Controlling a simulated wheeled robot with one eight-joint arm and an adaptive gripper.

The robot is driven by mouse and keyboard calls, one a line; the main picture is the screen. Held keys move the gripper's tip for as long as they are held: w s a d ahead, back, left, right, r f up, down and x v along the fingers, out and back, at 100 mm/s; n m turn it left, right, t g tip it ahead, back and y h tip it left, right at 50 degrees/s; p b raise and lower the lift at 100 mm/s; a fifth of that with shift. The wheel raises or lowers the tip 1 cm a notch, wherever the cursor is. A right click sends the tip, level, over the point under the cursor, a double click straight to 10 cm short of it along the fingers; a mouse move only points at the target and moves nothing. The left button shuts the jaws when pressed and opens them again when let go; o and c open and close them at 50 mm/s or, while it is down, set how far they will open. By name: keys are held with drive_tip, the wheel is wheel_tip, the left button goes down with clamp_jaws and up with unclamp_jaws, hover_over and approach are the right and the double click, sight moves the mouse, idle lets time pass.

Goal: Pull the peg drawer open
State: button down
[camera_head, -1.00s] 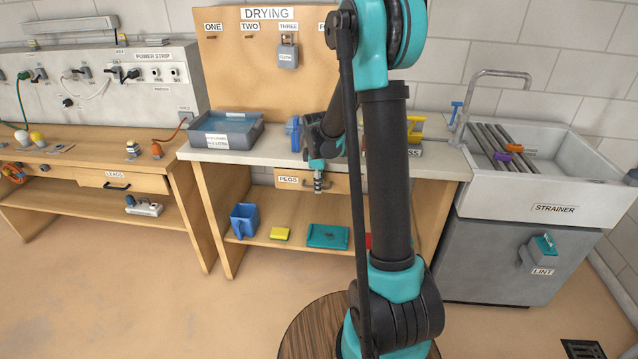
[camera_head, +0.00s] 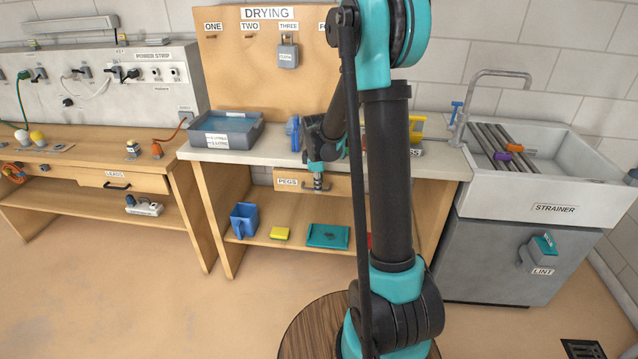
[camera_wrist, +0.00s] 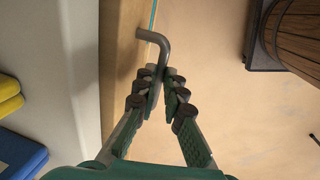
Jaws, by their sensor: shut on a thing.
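The peg drawer (camera_head: 340,186) has a plain wooden front with a PEGS label, under the white worktop in the head view. Its wooden front also shows in the wrist view (camera_wrist: 122,50). A grey bent bar handle (camera_wrist: 155,42) sticks out from that front. My gripper (camera_wrist: 165,78) is shut on the handle, with the fingers on both sides of the bar. In the head view my gripper (camera_head: 318,186) points down in front of the drawer, right of the label. It hides the handle there. The drawer looks at most slightly out; its inside is not visible.
A grey water basin (camera_head: 228,132) stands on the worktop.

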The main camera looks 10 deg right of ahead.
drive_tip(key=s+a, duration=0.3)
drive_tip(key=s, duration=0.6)
drive_tip(key=s+a, duration=0.3)
drive_tip(key=s, duration=0.6)
drive_tip(key=shift+s, duration=0.4)
drive_tip(key=c, duration=1.6)
unclamp_jaws()
wheel_tip(320, 180, up, 12)
drive_tip(key=s, duration=0.2)
drive_tip(key=shift+a, duration=0.4)
drive_tip(key=shift+s+f, duration=0.1)
drive_tip(key=s+d+f+m+t, duration=0.2)
drive_tip(key=s+d+f+m, duration=0.5)
drive_tip(key=m, duration=0.7)
drive_tip(key=d+f, duration=0.2)
drive_tip(key=d, duration=0.1)
drive_tip(key=shift+y, duration=0.3)
